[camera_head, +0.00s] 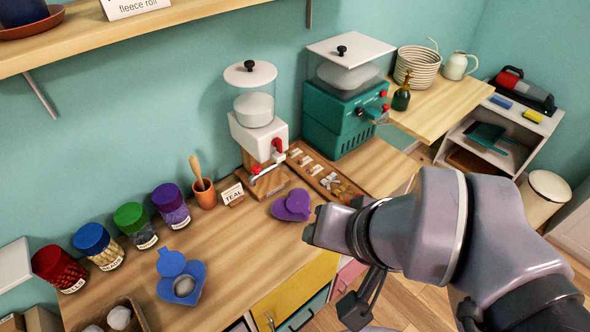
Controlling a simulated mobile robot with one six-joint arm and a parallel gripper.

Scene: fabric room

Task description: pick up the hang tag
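I cannot pick out a hang tag for certain. A wooden tray (309,176) on the bench holds small pale tags or labels (328,181) and gold-coloured pieces (345,191); they are too small to identify. My gripper (311,226) is in front of the tray's near end, over the bench's front edge and pointing left. It is seen from behind and the side, so its opening is hidden. No object shows in it. A purple heart-shaped box (292,205) lies just left of it on the bench.
Lidded jars (131,220), an orange pot (204,193), a small sign (232,193) and a blue heart-shaped box (182,280) stand along the bench. A white dispenser (257,130) and a teal dispenser (338,115) stand behind. The middle of the bench is clear.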

